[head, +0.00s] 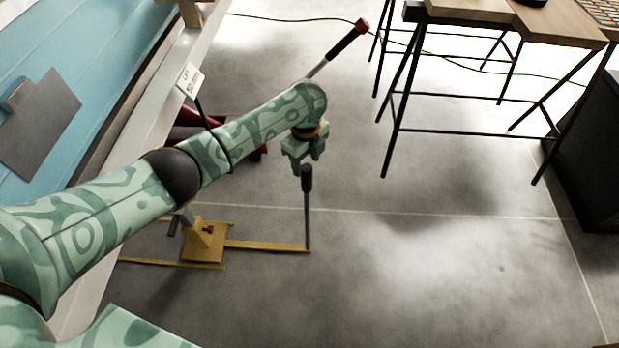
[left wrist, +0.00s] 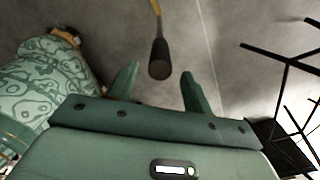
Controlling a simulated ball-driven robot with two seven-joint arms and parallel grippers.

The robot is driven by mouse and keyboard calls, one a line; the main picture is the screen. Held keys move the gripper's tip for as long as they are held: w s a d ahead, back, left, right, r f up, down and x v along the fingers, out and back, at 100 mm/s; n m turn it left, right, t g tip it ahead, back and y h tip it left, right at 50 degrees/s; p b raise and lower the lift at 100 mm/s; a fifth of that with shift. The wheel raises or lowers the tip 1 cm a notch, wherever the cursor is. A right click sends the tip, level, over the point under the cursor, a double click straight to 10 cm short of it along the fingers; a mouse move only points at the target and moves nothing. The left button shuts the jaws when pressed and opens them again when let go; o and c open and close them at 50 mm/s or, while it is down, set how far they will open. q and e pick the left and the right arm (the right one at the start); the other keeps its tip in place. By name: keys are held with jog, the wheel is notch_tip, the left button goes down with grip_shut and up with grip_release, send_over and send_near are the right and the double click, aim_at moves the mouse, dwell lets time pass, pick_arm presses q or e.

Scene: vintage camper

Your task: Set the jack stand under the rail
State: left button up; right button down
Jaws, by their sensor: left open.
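The yellow jack stand (head: 203,242) is on the floor at the lower left, near the camper's pale lower edge, which may be the rail (head: 128,130). A flat yellow bar runs right from the stand to an upright dark rod with a black grip (head: 307,179). My left gripper (head: 305,160) is open just above this grip, pointing down. In the left wrist view, the black grip (left wrist: 159,60) shows around the gap between the open fingertips (left wrist: 160,71); nothing is clamped. My left arm hides part of the camper's edge. My right gripper is out of view.
A red floor jack (head: 190,121) is partly behind my arm; its black and red handle (head: 347,40) slants up right. A small sign (head: 190,80) stands by the camper. A dark-legged table (head: 520,25) is at upper right. Floor at centre right is clear.

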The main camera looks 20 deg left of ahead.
aim_at(307, 177)
pick_arm(q)
notch_tip(307, 177, down, 6)
jog(key=b, duration=0.2)
jog(key=shift+f+b, duration=0.15)
jog(key=shift+b, duration=0.25)
jog(key=shift+f+b, duration=0.35)
jog(key=shift+f, duration=0.2)
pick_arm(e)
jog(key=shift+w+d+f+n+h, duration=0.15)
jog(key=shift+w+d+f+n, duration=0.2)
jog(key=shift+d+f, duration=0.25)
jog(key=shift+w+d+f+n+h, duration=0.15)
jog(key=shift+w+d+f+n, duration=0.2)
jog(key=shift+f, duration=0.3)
pick_arm(q)
jog(key=shift+r, duration=0.1)
grip_shut()
